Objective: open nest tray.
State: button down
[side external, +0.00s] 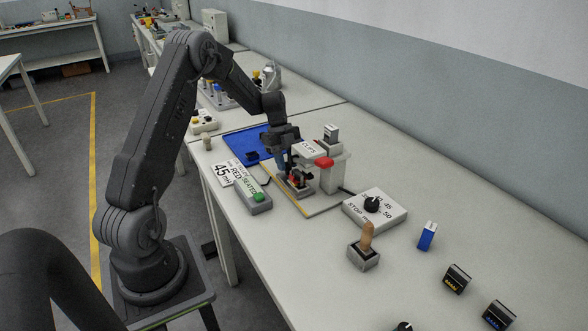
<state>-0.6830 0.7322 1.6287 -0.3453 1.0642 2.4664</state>
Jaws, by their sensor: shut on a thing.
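The nest tray (297,187) is a small grey piece with red and dark parts on it. It sits on a light base plate in front of a pale press-like station. My gripper (291,172) points down at the tray and is shut on a part of it, seemingly its handle. The fingers are small and dark here, so the exact grip is hard to see. The station (338,173) has a red knob (325,162) and a label that seems to read CLIPS (308,148). My gripper partly hides the tray.
A box with a green button (257,199) and a sign (221,173) stand on the left. A dial box (375,209), a wooden-handled lever (366,243) and small blue and black connectors stand on the right.

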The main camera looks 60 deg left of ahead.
jog(key=a, duration=0.8)
jog(key=shift+a, duration=0.4)
jog(key=c, duration=0.9)
grip_release()
jog(key=shift+o, duration=0.2)
jog(key=v, duration=1.4)
